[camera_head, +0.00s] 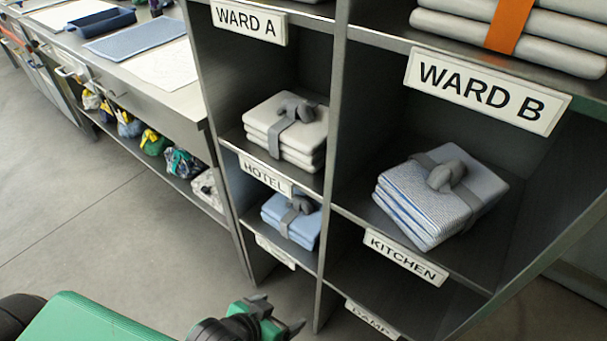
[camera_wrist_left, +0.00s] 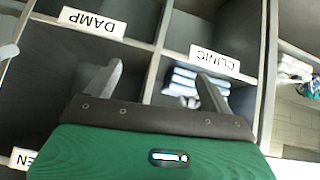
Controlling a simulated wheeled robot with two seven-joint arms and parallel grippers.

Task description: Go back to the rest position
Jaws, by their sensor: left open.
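My left gripper (camera_head: 277,318) is at the bottom of the head view, low in front of the shelf unit and apart from the bundles. In the left wrist view its two fingers (camera_wrist_left: 158,85) are spread with nothing between them. A grey-blue bundle (camera_head: 430,200) with a grey strap lies in the compartment above the KITCHEN label. A white bundle (camera_head: 284,135) lies above the HOTEL label. A light blue bundle (camera_head: 290,222) lies below it, and a blue and white bundle shows behind the CLINIC label in the left wrist view (camera_wrist_left: 188,82). My right gripper does not show.
The grey shelf unit (camera_head: 337,110) has upright dividers and labelled edges close to my left gripper. More bundles (camera_head: 520,30) lie on the upper shelf. A metal table (camera_head: 150,95) with cloths stands at left, with several small bags (camera_head: 155,142) on its lower shelf. The floor (camera_head: 110,220) between is clear.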

